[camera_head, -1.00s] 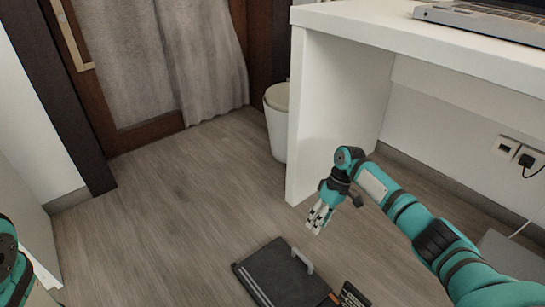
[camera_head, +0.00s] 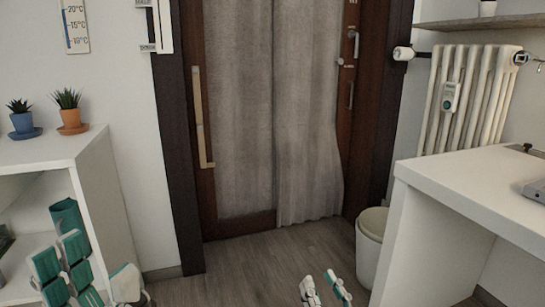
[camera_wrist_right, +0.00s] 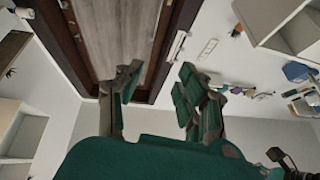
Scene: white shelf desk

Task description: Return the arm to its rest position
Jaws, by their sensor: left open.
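My left gripper (camera_head: 92,268) is at the bottom left of the head view. It has teal and white fingers spread apart, in front of the white shelf unit, and nothing shows between them. My right gripper (camera_head: 325,289) shows only its fingertips at the bottom edge, low in front of the door and left of the desk. In the right wrist view the right gripper's fingers (camera_wrist_right: 158,88) stand apart with nothing between them. The rest of the right arm is out of the head view.
The white desk (camera_head: 470,185) is at right, with a white bin (camera_head: 371,240) beside it. A white shelf unit (camera_head: 100,200) at left bears two potted plants (camera_head: 70,112). A curtained door (camera_head: 240,110) stands ahead. The visible floor (camera_head: 240,265) before it is clear.

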